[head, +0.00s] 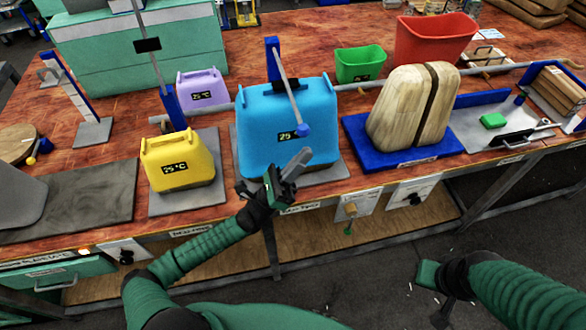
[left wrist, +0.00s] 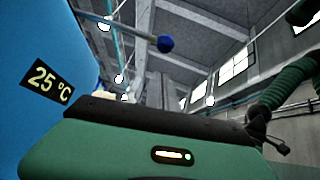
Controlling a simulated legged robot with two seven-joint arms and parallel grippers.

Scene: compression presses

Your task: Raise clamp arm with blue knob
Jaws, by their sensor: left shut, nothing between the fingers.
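The clamp arm (head: 289,92) is a grey rod that slants down from a blue post (head: 273,60) across the front of a light blue press (head: 262,100). Its blue knob (head: 304,130) is at the low end. In the left wrist view the rod (left wrist: 137,36) and the blue knob (left wrist: 165,43) show above the gripper body. My left gripper (head: 300,160) is shut and empty, just below the knob and apart from it, in front of the press. Its fingers are not clear in the left wrist view. My right gripper (head: 432,274) is low at the right, away from the bench, its fingers unclear.
A yellow press (head: 178,165) stands to the left, with another rod rising behind it. A wooden block (head: 400,108) on a blue base (head: 362,145) stands to the right. Green (head: 360,65) and red (head: 432,40) bins are behind. The bench's front edge runs below my left gripper.

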